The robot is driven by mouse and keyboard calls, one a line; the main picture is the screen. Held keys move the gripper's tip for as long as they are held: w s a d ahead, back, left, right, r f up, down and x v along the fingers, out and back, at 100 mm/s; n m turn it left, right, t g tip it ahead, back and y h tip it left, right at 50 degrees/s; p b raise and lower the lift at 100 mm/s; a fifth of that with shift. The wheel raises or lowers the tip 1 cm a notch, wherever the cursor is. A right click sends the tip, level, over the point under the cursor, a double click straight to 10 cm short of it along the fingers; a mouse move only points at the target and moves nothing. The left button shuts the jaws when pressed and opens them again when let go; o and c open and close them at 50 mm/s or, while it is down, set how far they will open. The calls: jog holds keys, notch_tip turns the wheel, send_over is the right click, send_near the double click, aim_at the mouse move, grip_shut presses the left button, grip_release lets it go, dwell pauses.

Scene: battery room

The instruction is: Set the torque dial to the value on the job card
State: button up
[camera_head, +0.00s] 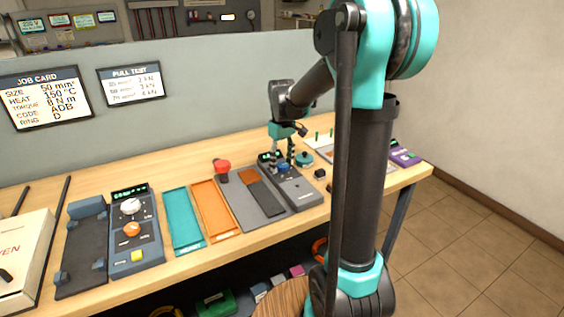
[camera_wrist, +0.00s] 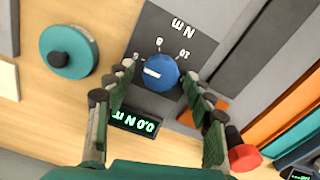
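The blue torque dial (camera_wrist: 161,75) is on a dark panel marked "N m" in the wrist view, with numbers around it that seem to be 6, 8 and 10. Its white pointer points left, roughly toward the 6. A green display (camera_wrist: 135,122) reads 0.0 N m. My gripper (camera_wrist: 161,72) is open, with one finger on each side of the dial and small gaps showing. In the head view my gripper (camera_head: 281,158) is over the dial's grey unit (camera_head: 300,192). The job card (camera_head: 45,97) lists torque 8 N m.
A teal round knob (camera_wrist: 70,50) and a red knob (camera_wrist: 243,157) stand near the gripper. My arm hides part of the bench's right side.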

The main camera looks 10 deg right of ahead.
jog(key=c, duration=1)
jog(key=m, duration=0.5)
jog(key=shift+m, duration=0.4)
jog(key=m, duration=0.5)
jog(key=shift+d+m, duration=0.15)
jog(key=shift+m, duration=0.25)
jog(key=o, duration=1.2)
